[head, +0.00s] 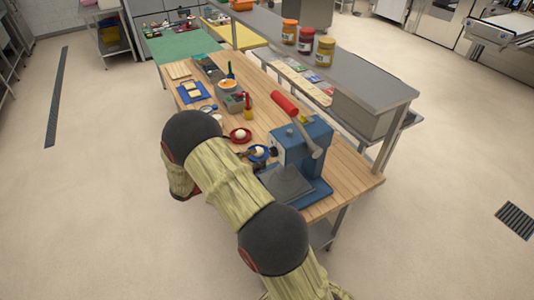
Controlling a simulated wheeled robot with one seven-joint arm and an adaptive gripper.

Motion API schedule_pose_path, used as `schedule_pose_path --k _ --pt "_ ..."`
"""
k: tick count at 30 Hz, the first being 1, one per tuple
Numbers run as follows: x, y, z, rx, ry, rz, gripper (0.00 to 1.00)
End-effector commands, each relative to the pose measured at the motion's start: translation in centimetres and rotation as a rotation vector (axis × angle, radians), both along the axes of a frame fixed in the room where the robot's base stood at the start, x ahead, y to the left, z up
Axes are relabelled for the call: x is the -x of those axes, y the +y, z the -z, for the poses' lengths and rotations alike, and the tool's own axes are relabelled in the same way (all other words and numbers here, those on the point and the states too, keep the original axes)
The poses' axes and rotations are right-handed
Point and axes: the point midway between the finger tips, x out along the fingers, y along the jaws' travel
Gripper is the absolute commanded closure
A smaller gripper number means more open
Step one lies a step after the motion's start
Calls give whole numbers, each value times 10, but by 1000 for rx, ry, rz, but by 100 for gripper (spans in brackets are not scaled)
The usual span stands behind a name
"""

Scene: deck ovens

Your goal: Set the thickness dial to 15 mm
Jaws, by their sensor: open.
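The blue machine (302,142) with a long red-gripped lever (285,103) stands at the near right end of the wooden table. A small dark round knob (274,151) shows on its left side and looks like the thickness dial. Its scale and setting are too small to read. My arm crosses the front of the view and hides part of the table. The dark fingertips of my gripper (250,153) just show past the arm, left of the knob and apart from it. They look open and empty; most of the gripper is hidden behind my arm.
A red plate (232,139) and a blue plate (251,158), each with a pale ball, lie close left of the machine. A grey plate (287,184) sits at the machine's front. A steel shelf (350,87) with several jars runs behind the table. Floor on both sides is clear.

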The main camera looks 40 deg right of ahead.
Motion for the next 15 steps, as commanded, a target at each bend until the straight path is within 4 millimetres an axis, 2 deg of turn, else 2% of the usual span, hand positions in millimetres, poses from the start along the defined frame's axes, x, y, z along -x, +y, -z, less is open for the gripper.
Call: schedule_pose_path --k 3,7,15 --pt "6 -20 0 -1 0 4 52" --pt "10 -37 0 -1 -1 3 52" --pt "13 -52 0 -1 -2 1 52"
